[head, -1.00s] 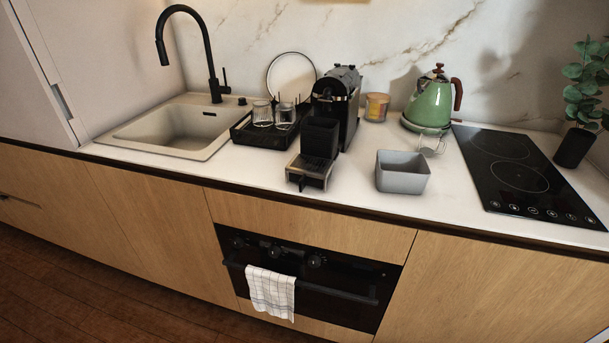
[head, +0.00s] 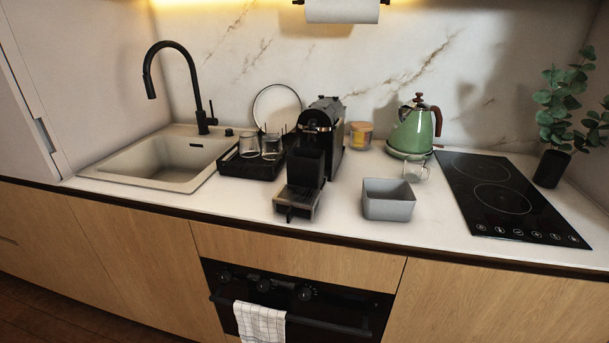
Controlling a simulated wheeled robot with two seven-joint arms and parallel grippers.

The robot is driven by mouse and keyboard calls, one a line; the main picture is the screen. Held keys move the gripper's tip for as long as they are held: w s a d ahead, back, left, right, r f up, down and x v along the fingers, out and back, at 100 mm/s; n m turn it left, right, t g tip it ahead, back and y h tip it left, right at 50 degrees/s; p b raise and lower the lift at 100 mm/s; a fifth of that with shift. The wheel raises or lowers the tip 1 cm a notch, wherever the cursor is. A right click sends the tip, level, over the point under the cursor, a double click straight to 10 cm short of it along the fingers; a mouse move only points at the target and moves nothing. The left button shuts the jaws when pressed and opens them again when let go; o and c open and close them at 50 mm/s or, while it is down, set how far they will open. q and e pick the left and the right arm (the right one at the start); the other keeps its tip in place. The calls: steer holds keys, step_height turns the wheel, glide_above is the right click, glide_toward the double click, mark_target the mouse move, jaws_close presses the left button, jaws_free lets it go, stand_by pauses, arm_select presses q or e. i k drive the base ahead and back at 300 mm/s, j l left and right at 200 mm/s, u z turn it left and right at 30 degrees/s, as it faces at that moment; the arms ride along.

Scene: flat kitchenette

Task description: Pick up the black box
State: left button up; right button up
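A black box (head: 305,168), open-topped and upright as far as I can tell, stands at the front of the black coffee machine (head: 322,122). It seems to rest on the back part of the machine's drip tray (head: 297,203), which juts toward the counter's front edge. I cannot tell whether the box touches the machine body behind it. Neither of my grippers is in view.
A grey square bowl (head: 388,201) stands to the right, near the front edge. A dish rack (head: 250,166) with glasses and the sink (head: 165,160) are left. A green kettle (head: 411,133), a clear cup (head: 416,171) and the hob (head: 500,196) are right.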

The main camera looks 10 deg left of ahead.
mark_target(306, 166)
steer(key=i+l+u, duration=0.4)
steer(key=l, duration=0.25)
steer(key=i+l+u, duration=0.2)
steer(key=i+l, duration=0.1)
steer(key=l, duration=0.05)
